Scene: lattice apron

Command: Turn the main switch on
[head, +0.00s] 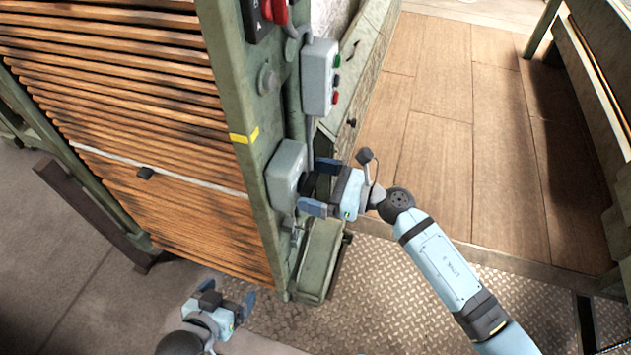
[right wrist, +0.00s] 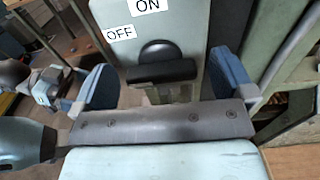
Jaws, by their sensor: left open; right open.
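A grey-green switch box (head: 287,172) is mounted on the green post of the machine. In the right wrist view the switch plate (right wrist: 185,25) carries an ON label (right wrist: 148,5) at the top and an OFF label (right wrist: 120,34) at upper left. Its black rotary knob (right wrist: 162,70) has a bar lying nearly level in that view. My right gripper (head: 316,186) is open, with one blue finger on each side of the knob and visible gaps to it. My left gripper (head: 230,300) is open and empty, low in front of the slatted panel.
A control box (head: 320,77) with green, black and red buttons sits above the switch box. A red handle (head: 274,11) is at the top of the post. A slatted wooden panel (head: 130,100) fills the left. Wooden floor (head: 450,100) is clear at right.

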